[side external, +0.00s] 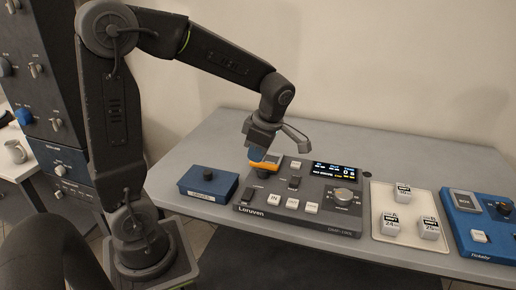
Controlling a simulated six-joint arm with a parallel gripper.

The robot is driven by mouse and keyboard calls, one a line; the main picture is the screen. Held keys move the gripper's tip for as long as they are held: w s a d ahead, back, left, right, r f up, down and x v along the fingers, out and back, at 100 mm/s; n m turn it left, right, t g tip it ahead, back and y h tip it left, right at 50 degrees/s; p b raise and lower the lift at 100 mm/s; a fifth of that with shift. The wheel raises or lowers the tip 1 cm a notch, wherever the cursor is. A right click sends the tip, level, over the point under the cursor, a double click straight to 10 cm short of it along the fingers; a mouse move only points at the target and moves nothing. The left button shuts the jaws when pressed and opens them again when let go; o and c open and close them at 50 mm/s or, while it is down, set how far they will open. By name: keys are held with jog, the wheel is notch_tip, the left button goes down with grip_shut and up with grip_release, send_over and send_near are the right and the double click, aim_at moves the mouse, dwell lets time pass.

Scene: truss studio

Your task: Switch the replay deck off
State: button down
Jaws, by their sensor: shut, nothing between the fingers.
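The replay deck appears to be the grey console (330,226) marked Loruven, on the table in the side external view. Its display (335,171) is lit with white and yellow characters. My gripper (262,166) is shut and empty, pointing down over the deck's left rear part. It hides part of the panel there. I cannot tell whether its tips touch the deck.
A small blue box (208,186) with a black knob stands just left of the deck. A pale tray (385,228) with several labelled white blocks and a blue console (478,230) stand to the right. The grey table (215,150) is clear behind the blue box.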

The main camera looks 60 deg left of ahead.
aim_at(248, 190)
jog(key=shift+v, duration=0.8)
jog(key=shift+w+a+r, duration=0.15)
jog(key=shift+w+a, duration=0.3)
jog(key=shift+w, duration=0.05)
jog(key=x, duration=1.3)
jog(key=shift+w+d, duration=0.2)
jog(key=shift+w, duration=0.2)
jog(key=shift+f, duration=0.6)
